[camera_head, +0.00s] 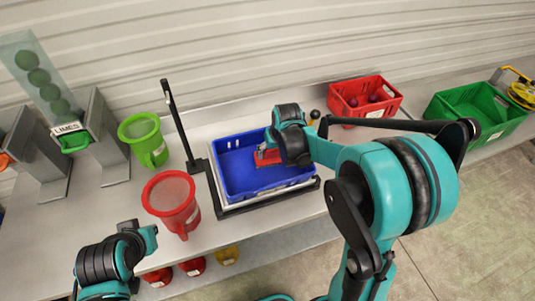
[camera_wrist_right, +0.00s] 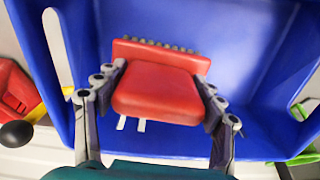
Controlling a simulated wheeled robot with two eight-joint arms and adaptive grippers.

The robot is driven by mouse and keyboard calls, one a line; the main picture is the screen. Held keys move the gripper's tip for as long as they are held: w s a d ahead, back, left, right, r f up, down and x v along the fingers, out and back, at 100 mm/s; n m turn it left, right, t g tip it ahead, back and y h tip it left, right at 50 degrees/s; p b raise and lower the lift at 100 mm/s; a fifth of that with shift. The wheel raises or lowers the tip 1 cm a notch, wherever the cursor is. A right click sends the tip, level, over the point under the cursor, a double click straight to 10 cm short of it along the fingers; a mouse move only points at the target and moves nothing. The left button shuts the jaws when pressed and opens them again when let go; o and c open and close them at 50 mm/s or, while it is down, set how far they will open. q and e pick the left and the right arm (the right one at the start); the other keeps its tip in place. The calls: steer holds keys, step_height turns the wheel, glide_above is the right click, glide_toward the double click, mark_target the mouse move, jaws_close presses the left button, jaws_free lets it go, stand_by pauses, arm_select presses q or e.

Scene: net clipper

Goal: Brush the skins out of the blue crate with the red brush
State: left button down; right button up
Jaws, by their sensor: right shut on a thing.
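The blue crate (camera_head: 232,167) stands in a tray on the bench in the head view, and its blue walls (camera_wrist_right: 235,35) fill most of the right wrist view. The red brush (camera_wrist_right: 157,90) is between the fingers of my right gripper (camera_wrist_right: 157,103), which is shut on it inside the crate. In the head view the brush (camera_head: 267,157) shows only partly beside my right wrist. Small white marks show on the blue surface below the brush in the wrist view; I cannot tell if they are skins. My left arm is at the lower left, and its gripper fingers are not clearly visible.
A red jug (camera_head: 172,203) and a green jug (camera_head: 145,141) stand left of the crate, near a black post (camera_head: 177,125). A red crate (camera_head: 367,113) with dark round items and a green crate (camera_head: 474,118) are at the right. A limes dispenser (camera_head: 45,85) stands far left.

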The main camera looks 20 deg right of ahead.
steer(key=shift+d, duration=0.45)
steer(key=shift+s+a+r, duration=0.1)
steer(key=shift+a, duration=3.55)
steer(key=shift+r, duration=0.1)
steer(key=shift+p+v, duration=2.05)
steer(key=shift+v, duration=0.9)
steer(key=p+v, duration=0.2)
steer(key=v, duration=0.1)
